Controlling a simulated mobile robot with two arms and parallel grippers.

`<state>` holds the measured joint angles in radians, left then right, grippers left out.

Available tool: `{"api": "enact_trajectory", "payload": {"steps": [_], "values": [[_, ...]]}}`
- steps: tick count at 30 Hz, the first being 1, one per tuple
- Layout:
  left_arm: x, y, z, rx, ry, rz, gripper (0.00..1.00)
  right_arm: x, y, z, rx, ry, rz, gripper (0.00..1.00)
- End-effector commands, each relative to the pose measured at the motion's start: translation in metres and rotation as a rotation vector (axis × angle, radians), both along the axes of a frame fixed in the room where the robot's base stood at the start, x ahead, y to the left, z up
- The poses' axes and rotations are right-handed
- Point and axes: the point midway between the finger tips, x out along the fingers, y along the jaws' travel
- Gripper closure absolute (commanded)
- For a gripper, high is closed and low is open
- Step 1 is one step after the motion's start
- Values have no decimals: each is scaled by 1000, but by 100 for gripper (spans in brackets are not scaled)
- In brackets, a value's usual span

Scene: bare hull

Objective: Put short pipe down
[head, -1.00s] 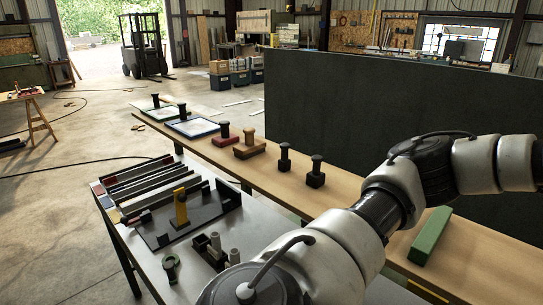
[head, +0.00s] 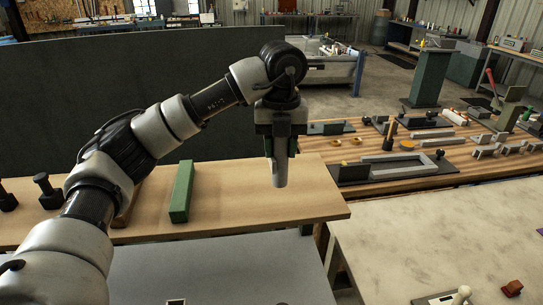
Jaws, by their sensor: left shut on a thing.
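The short pipe (head: 280,172) is a grey cylinder, held upright and pointing down in the head view. My left gripper (head: 281,146) is shut on its upper part, with dark jaws on both sides. The pipe shows in front of the right part of the wooden bench (head: 250,205). I cannot tell how high its lower end is above the bench top. My right gripper is not in view.
A green block (head: 182,192) lies on the bench left of the pipe. Black knobbed pieces (head: 47,190) stand farther left. A dark wall (head: 60,100) rises behind. A pale table (head: 440,240) is at the right; a bench with a grey frame (head: 400,165) stands beyond.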

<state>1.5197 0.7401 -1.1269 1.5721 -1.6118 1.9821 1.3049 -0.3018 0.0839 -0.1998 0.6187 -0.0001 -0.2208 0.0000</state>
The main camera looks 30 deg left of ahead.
Motion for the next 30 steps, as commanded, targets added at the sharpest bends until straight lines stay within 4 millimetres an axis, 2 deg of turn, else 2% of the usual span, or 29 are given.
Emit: {"api": "enact_trajectory", "payload": {"steps": [1,6,15,28,29,30], "values": [[4,7,-1,-1,2,3,89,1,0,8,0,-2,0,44],[11,20,-12,0,0,-1,89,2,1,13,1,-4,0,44],[11,21,-48,0,1,-2,89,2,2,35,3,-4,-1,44],[11,20,-59,-1,-2,-2,89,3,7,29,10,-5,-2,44],[11,20,-57,0,-1,-2,59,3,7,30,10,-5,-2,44],[11,20,-57,0,-1,-2,53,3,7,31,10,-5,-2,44]]}}
